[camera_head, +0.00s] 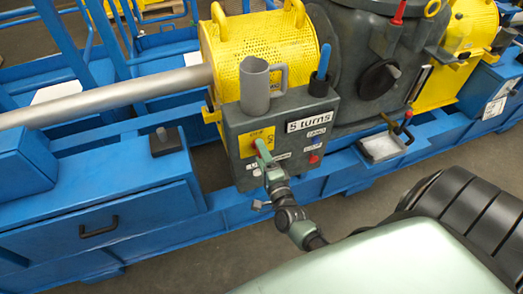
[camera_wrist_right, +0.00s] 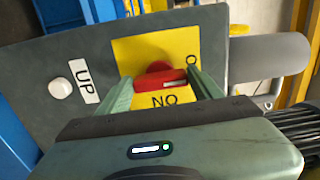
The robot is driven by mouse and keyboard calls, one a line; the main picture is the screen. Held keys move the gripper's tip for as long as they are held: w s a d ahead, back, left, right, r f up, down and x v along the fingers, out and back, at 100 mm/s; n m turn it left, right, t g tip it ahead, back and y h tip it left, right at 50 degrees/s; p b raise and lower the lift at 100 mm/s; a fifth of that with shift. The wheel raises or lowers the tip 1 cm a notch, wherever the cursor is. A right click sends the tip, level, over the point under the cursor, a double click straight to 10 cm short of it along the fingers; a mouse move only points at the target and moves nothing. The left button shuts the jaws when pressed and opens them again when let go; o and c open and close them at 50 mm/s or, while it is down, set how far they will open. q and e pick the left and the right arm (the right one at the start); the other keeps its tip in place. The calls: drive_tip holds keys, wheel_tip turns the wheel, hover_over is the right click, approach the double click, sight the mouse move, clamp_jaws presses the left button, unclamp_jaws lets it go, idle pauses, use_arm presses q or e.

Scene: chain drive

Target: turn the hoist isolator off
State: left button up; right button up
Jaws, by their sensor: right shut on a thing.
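The hoist isolator has a red handle (camera_wrist_right: 158,76) on a yellow plate (camera_wrist_right: 140,47) in the right wrist view. The word ON shows rotated below the handle, and part of another label shows at the plate's right edge. A white mark on the handle sits toward its right end. My right gripper (camera_head: 263,148) reaches the yellow plate (camera_head: 246,141) on the grey control box (camera_head: 300,104). Its two fingers stand either side of the red handle, shut on it. In the head view the gripper hides the handle. My left gripper is out of view.
A white button (camera_wrist_right: 61,88) marked UP is beside the plate. A grey mug (camera_head: 255,88) and a blue-handled tool in a dark cup (camera_head: 319,86) stand on top.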

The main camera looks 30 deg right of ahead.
drive_tip(key=o, duration=1.4)
drive_tip(key=shift+c, duration=0.2)
drive_tip(key=v, duration=0.8)
drive_tip(key=shift+b, duration=0.4)
drive_tip(key=shift+w+f, duration=0.1)
